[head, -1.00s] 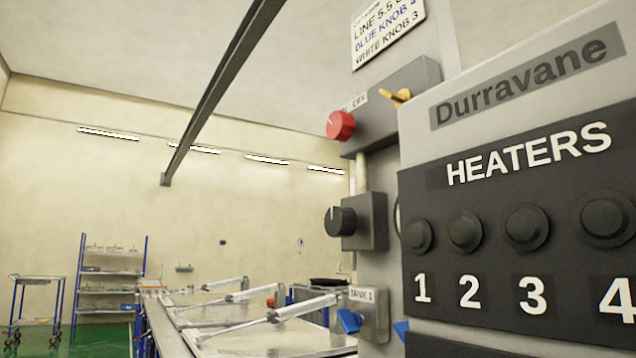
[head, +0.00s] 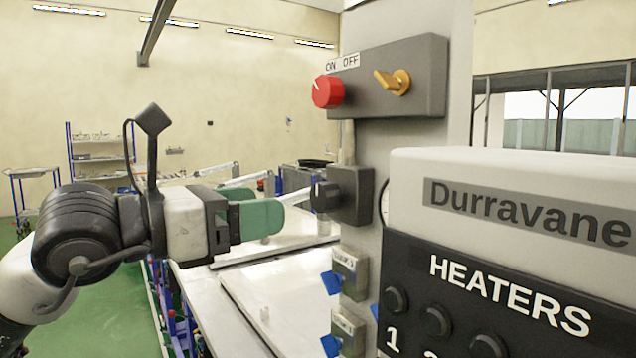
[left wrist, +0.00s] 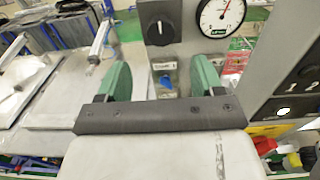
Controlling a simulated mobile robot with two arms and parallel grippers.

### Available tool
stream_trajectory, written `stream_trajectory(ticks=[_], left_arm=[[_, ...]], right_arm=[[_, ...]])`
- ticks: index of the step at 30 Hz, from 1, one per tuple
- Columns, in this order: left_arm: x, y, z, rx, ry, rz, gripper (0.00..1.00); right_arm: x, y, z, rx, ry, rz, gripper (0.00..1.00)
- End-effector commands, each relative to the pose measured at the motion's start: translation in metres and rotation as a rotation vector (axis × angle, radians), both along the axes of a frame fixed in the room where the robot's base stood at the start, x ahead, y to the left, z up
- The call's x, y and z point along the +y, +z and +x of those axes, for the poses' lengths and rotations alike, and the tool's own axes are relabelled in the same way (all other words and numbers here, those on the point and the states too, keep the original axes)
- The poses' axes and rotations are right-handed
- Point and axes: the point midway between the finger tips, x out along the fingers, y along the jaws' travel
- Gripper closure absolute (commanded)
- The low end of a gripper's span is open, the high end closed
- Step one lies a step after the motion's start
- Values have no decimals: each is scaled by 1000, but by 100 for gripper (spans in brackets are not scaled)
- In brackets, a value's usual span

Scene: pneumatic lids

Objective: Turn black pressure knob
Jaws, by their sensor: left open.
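The black pressure knob (head: 322,196) sticks out to the left from a grey box on the grey column, below the red knob. In the left wrist view the black knob (left wrist: 160,32) shows face on with a white mark at its top, beside a round gauge (left wrist: 220,16). My left gripper (head: 280,206) has green fingers and sits just left of the knob, apart from it. In the left wrist view its two green fingers (left wrist: 160,80) are spread, with nothing between them, and the knob is beyond them. My right gripper is not in view.
A red knob (head: 328,91) and a yellow handle (head: 393,82) are above the black knob. Blue handles (head: 331,283) are below it. The Durravane heater panel (head: 500,260) stands close on the right. Tank lids with cylinders (head: 215,181) are behind.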

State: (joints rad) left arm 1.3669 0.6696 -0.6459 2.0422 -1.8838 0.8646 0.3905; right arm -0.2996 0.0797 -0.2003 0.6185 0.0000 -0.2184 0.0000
Motion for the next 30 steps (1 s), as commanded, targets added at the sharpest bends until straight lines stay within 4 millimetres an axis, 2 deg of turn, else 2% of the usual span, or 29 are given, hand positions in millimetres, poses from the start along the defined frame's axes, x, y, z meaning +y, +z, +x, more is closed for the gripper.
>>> stream_trajectory(ticks=[6, 13, 18, 26, 27, 30], left_arm=[[-36, 5, 23, 3, -6, -2, 33], [-66, 3, 43, 4, -5, -3, 33], [-75, 1, 50, 3, -5, -3, 33], [-77, 0, 51, 2, -4, -3, 33], [-77, 0, 51, 2, -4, -3, 34], [-76, 0, 50, 1, -4, -3, 50]], right_arm=[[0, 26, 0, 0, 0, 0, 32], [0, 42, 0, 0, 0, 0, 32], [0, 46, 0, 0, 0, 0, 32], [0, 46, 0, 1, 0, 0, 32], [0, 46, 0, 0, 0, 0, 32], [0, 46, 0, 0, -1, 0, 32]])
